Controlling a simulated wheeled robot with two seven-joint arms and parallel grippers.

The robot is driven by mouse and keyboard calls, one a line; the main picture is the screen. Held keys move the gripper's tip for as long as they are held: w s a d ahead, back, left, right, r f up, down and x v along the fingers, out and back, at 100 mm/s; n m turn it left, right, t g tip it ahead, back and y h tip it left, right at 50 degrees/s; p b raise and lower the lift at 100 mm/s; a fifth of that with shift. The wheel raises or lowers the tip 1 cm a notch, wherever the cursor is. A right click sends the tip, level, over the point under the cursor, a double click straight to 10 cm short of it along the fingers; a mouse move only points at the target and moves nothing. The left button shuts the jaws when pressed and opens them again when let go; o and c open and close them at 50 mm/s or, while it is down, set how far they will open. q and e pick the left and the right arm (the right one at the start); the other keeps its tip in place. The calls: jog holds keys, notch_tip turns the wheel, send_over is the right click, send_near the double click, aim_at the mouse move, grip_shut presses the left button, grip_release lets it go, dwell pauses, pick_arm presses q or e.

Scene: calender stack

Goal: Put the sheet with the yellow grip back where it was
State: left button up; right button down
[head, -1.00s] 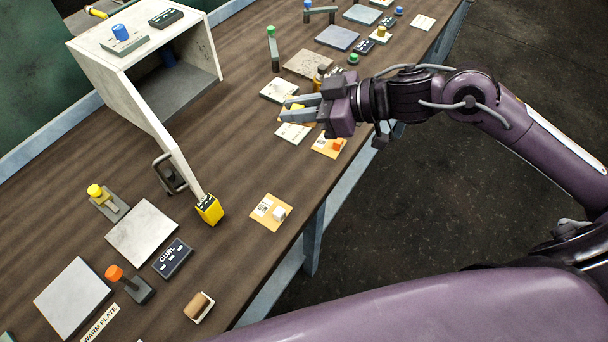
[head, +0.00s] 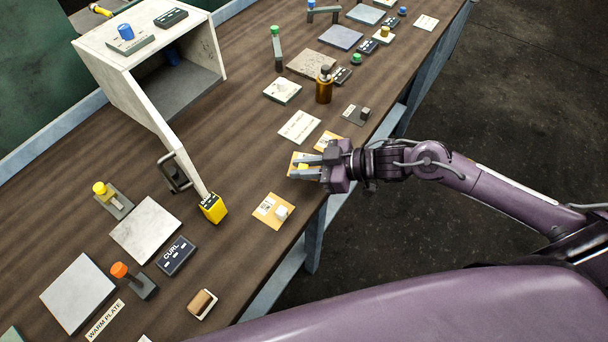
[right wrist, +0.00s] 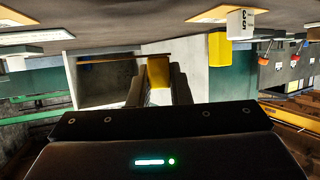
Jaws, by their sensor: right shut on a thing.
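My right gripper (head: 308,167) is shut on the yellow grip (head: 303,166) of a small orange sheet (head: 295,159), near the front edge of the table. In the right wrist view the yellow grip (right wrist: 158,72) sits between the two fingers. The fingers hide much of the sheet, and I cannot tell whether it touches the table. A second orange sheet (head: 328,137) lies just beyond, partly hidden by the gripper. A third orange sheet (head: 264,219) with a white grip (head: 281,212) lies nearer, to the left. My left gripper is not in view.
A white printed card (head: 299,126) lies behind the gripper. An amber bottle (head: 324,90) and a grey plate with a dark block (head: 354,117) stand farther back. The open box (head: 147,112) and a yellow block (head: 213,208) are left. Bare tabletop (head: 240,160) lies between.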

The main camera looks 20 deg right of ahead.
aim_at(304, 185)
jog(key=shift+f, duration=2)
jog(key=shift+f, duration=0.15)
jog(key=c, duration=1.3)
grip_release()
jog(key=shift+c, duration=0.2)
jog(key=v, duration=1.2)
jog(key=shift+r+p, duration=0.25)
jog(key=shift+p, duration=0.1)
